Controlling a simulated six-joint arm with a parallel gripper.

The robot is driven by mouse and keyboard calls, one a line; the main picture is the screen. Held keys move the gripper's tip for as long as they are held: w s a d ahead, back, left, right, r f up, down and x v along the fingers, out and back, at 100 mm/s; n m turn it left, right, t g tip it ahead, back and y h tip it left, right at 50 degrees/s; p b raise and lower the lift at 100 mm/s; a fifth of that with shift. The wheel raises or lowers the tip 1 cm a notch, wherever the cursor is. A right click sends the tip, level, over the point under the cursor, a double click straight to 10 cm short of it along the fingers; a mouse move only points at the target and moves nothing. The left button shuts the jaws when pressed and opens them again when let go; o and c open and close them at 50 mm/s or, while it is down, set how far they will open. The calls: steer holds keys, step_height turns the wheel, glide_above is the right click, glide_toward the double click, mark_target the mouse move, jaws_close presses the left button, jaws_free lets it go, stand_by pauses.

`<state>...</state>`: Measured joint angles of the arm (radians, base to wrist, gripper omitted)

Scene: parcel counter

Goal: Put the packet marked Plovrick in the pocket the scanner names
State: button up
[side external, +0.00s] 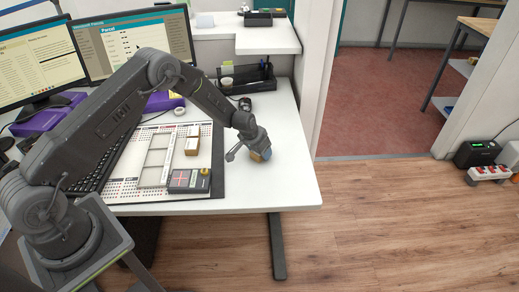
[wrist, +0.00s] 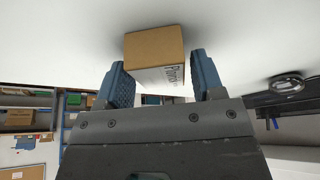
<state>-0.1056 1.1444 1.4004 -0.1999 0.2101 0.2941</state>
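The packet (wrist: 154,47) is a small brown box with a white label starting "Plov" in the wrist view. It sits at the counter's right part in the side view (side external: 257,157). My gripper (wrist: 160,72) has its blue fingers on either side of the packet, with a slim gap at the right finger; it looks open around it. In the side view my gripper (side external: 262,154) is low at the counter. A dark device with a red cross (side external: 187,180) lies at the counter's front; I cannot tell if it is the scanner. A pale framed board (side external: 125,184) lies left of it; its pockets are unclear.
Another small brown box (side external: 192,146) stands on the board's right side. A black keyboard (side external: 102,165) and two lit monitors (side external: 135,40) are at the left. A black desk organiser (side external: 248,80) stands behind. White counter (side external: 286,150) is clear right of my gripper.

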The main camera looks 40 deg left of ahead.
steer(key=shift+o, duration=0.9)
